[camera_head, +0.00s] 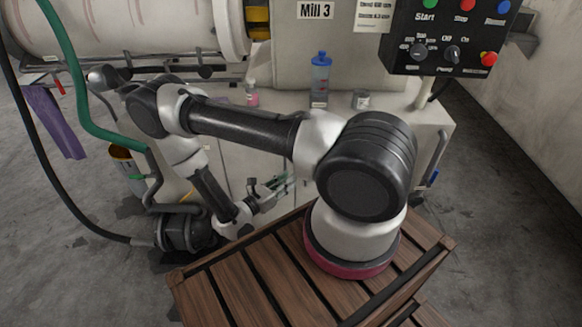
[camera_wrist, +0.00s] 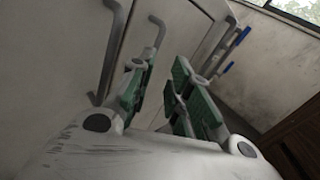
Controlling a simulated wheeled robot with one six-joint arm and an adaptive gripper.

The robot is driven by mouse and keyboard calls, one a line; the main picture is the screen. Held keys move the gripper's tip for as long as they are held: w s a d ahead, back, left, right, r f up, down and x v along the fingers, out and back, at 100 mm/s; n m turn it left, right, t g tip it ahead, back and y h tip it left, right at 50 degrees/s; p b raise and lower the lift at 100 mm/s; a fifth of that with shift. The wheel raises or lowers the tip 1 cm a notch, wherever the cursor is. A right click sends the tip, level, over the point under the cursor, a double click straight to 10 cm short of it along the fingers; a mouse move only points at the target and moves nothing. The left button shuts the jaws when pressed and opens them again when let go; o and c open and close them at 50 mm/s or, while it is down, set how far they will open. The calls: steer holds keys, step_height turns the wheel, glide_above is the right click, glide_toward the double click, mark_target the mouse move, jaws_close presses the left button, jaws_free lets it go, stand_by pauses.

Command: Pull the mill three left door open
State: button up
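The Mill 3 cabinet (camera_head: 240,150) stands under the machine, with its doors looking shut. In the wrist view the left door (camera_wrist: 55,55) and right door (camera_wrist: 185,22) meet at a seam. A grey bar handle (camera_wrist: 108,60) is on the left door, and another bar handle (camera_wrist: 155,42) is on the right door. My gripper (camera_wrist: 160,85) has green-padded fingers spread apart with nothing held. It lies to the right of the left door's handle, and its left finger overlaps the right handle's lower part. Contact cannot be told. In the head view my gripper (camera_head: 278,188) is close to the cabinet front, partly hidden by my arm.
A blue bottle (camera_head: 320,78), a small pink bottle (camera_head: 252,97) and a tin (camera_head: 361,99) stand on the cabinet top. A control box (camera_head: 450,38) is at upper right. A bucket (camera_head: 127,165) and purple cloth (camera_head: 55,120) are at left. Floor at right is clear.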

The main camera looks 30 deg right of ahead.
steer(key=w+a+t, duration=0.3)
steer(key=w, duration=0.2)
steer(key=x, duration=0.7)
steer(key=shift+d+n+y, duration=0.3)
steer(key=shift+d+y, duration=0.1)
jaws_close()
